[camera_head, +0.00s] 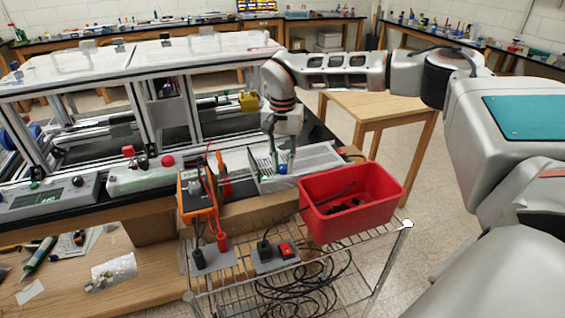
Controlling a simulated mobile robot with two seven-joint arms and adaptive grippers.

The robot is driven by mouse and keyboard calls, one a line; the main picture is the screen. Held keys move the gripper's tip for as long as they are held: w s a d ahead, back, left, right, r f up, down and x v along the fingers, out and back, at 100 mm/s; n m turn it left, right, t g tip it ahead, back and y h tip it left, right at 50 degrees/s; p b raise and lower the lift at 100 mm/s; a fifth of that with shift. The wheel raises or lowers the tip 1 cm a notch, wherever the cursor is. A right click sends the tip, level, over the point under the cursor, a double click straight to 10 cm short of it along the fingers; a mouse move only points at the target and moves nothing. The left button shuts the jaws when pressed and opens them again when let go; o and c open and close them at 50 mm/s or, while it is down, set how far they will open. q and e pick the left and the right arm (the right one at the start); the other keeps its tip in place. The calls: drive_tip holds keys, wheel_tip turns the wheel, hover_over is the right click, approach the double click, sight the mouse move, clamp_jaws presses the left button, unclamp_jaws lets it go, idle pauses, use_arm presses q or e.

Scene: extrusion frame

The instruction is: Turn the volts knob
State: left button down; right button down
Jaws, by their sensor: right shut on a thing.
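A grey power supply box (318,160) with a perforated top stands on the black bench, behind the red bin. A small blue knob (283,169) shows low on its front, which is partly hidden by my gripper; I take it as the volts knob, as no lettering is readable. My right gripper (282,165) reaches down from above, its fingers at the front of the box and shut on the knob. Dark and green parts show beside the fingers. My left gripper is out of view.
A red bin (385,184) with dark items stands on a wire cart (345,253) close in front. An orange meter (197,196) and grey socket boxes (276,257) are to its left. The extrusion frame (135,98) fills the left. Open floor lies at right.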

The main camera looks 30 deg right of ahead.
sight(283, 166)
drive_tip(key=c, duration=1.8)
unclamp_jaws()
drive_tip(key=shift+c, duration=0.2)
drive_tip(key=shift+r, duration=0.1)
wheel_tip(283, 166, up, 12)
